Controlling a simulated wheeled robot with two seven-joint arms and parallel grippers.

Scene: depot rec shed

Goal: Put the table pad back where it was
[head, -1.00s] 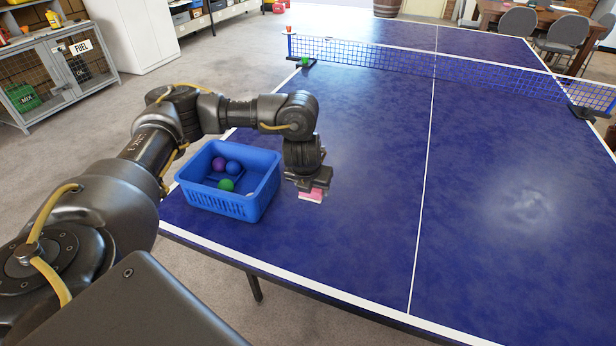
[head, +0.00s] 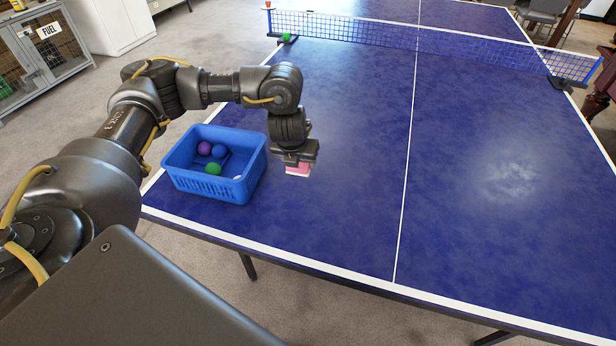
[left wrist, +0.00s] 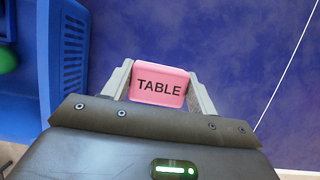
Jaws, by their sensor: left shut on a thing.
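The table pad is a small pink block with a pale underside, marked "TABLE" on top. It shows in the left wrist view (left wrist: 158,84) between the two fingers, and in the head view (head: 298,169) below the jaws. My left gripper (head: 297,166) is shut on the pad, just right of the blue basket; it also shows in the left wrist view (left wrist: 160,92). The pad is low over the blue table (head: 350,200); I cannot tell if it touches the surface. My right gripper is not in view.
A blue basket (head: 222,186) with several balls, purple, blue and green among them, stands at the table's left edge. A net (head: 440,45) crosses the table farther back, with a green ball (head: 286,38) and a red cup (head: 268,4) near its left end. The table to the right is clear.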

